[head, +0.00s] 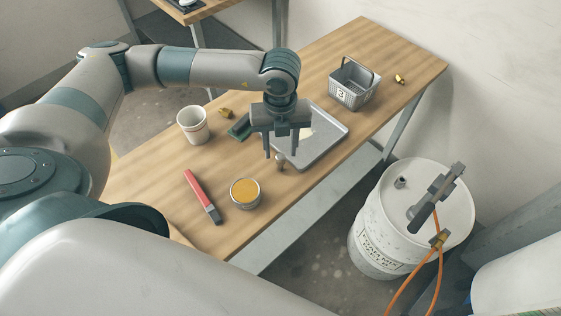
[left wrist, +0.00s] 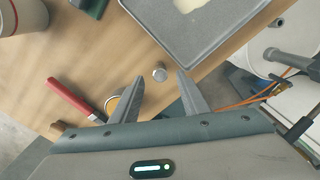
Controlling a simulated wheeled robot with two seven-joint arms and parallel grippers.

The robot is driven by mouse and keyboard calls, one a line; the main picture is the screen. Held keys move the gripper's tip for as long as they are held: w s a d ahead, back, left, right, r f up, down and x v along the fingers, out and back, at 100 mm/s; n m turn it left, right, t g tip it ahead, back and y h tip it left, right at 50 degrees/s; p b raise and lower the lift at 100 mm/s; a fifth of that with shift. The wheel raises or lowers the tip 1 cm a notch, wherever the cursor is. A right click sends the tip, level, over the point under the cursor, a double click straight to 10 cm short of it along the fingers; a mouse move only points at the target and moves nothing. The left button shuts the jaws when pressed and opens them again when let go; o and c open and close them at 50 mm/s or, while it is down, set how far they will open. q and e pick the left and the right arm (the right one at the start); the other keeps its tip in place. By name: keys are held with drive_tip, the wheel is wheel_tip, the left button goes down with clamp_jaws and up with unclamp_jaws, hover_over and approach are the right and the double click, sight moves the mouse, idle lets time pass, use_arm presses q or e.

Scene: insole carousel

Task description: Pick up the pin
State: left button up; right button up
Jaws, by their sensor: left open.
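The pin (head: 280,162) is a small grey metal piece standing upright on the wooden table, near its front edge and just below the corner of a grey tray. My left gripper (head: 281,151) is over it with its fingers pointing down, open and empty. In the left wrist view the pin's round top (left wrist: 159,73) shows near the gap between the two fingertips (left wrist: 160,78). I cannot tell how far the tips are above it. My right gripper is not in view.
The grey tray (head: 329,152) is right behind the gripper. A white drum (head: 372,232) is beyond the table edge.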

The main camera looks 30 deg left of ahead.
sight(280, 155)
use_arm(q)
drive_tip(key=shift+f+p, duration=0.3)
drive_tip(key=shift+p, duration=0.05)
wheel_tip(280, 155, down, 3)
drive_tip(key=shift+w+a+r+p, duration=0.1)
drive_tip(key=shift+w+p, duration=0.05)
drive_tip(key=shift+p, duration=0.6)
drive_tip(key=shift+f, duration=0.45)
clamp_jaws()
